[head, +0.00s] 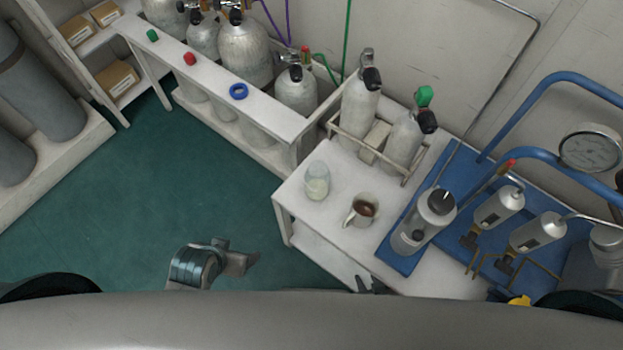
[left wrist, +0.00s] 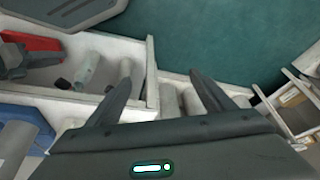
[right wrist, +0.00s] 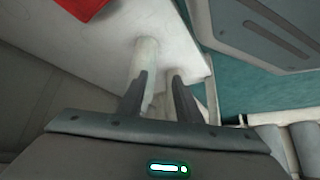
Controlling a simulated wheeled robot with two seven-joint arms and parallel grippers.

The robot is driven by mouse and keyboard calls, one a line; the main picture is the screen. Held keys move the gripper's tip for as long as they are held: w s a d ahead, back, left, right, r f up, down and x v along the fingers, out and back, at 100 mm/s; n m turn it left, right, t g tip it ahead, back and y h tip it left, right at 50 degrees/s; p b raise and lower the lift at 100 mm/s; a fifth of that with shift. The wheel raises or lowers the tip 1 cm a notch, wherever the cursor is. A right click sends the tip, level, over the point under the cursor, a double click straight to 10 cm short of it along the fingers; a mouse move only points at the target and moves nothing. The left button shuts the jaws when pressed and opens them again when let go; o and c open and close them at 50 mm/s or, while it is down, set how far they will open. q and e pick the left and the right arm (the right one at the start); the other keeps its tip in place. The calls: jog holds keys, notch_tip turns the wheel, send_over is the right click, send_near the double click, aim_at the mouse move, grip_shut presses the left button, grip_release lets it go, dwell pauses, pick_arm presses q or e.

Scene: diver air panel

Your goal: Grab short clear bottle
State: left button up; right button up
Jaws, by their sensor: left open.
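The short clear bottle (head: 317,184) stands upright on the white table, with a pale whitish lower part. A mug (head: 362,209) with brown contents stands just right of it. My left gripper (head: 240,260) is left of the table and nearer to me, open and apart from the bottle; its spread fingers show in the left wrist view (left wrist: 165,88). My right gripper (head: 364,284) shows only as dark tips by the table's front edge. In the right wrist view its fingers (right wrist: 158,80) stand apart with a pale post beyond them. I cannot identify the bottle in the wrist views.
A rack with two tanks (head: 362,112) stands behind the bottle. A grey canister (head: 424,222) stands on a blue panel (head: 398,258) to the right. A long white bench (head: 214,88) with several tanks is at the back left. Green floor (head: 150,190) lies clear left of the table.

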pick_arm(q)
jog(key=w+d+r+m+h, duration=0.1)
jog(key=w+d+r+m, duration=0.15)
jog(key=r, duration=0.45)
jog(key=w+d+r+m+g+h, duration=0.1)
jog(key=w+d+r+m+h, duration=0.25)
jog(key=w+d+m, duration=0.45)
jog(key=w+d+r+m+g, duration=0.3)
jog(key=w+r, duration=0.3)
jog(key=w, duration=0.4)
jog(key=shift+w+d+m+y, duration=0.15)
jog(key=shift+w+m+y, duration=0.15)
jog(key=shift+m+y, duration=0.25)
jog(key=shift+f, duration=0.15)
